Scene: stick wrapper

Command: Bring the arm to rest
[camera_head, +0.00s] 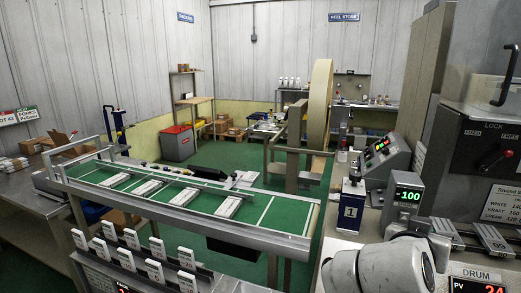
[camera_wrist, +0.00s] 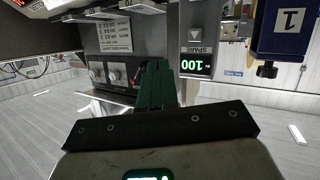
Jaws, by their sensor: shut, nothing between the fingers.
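My gripper (camera_wrist: 156,68) shows in the wrist view, its dark green fingers closed together with nothing between them. The wrist view is upside down. The fingers point toward a grey machine panel with knobs and stay apart from it, as far as I can tell. My pale grey arm (camera_head: 385,268) is folded at the lower right of the head view, over the near end of the bench. The gripper itself cannot be made out in the head view.
A blue device labelled 1 (camera_head: 351,203) stands near my arm, beside a green 100 display (camera_head: 406,195); the wrist view shows both. A green conveyor (camera_head: 265,212) with white packs runs left. A large reel (camera_head: 319,105) stands behind. Green floor (camera_head: 225,157) is open beyond the conveyor.

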